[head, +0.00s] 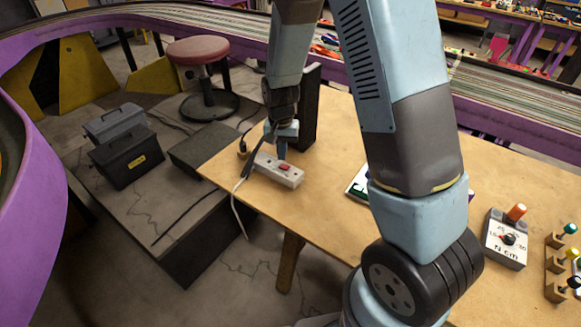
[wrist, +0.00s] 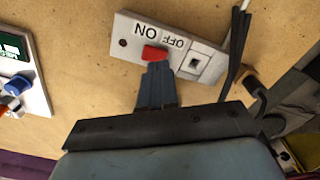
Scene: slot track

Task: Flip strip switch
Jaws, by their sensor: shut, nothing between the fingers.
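The power strip (head: 278,170) is a pale bar lying on the wooden table near its left edge. Its red switch (head: 285,167) sits on the top face. In the wrist view the strip (wrist: 201,62) shows ON and OFF lettering beside the red switch (wrist: 154,53) and a socket to the right. My gripper (head: 282,154) is shut and empty, pointing down over the strip. In the wrist view its closed fingertips (wrist: 157,68) are right at the lower edge of the red switch. I cannot tell whether they touch it, nor which way the switch is set.
Cables (wrist: 236,50) run off the strip's socket end. A dark upright panel (head: 310,105) stands close behind my gripper. The wooden tabletop (head: 325,205) in front of the strip is clear.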

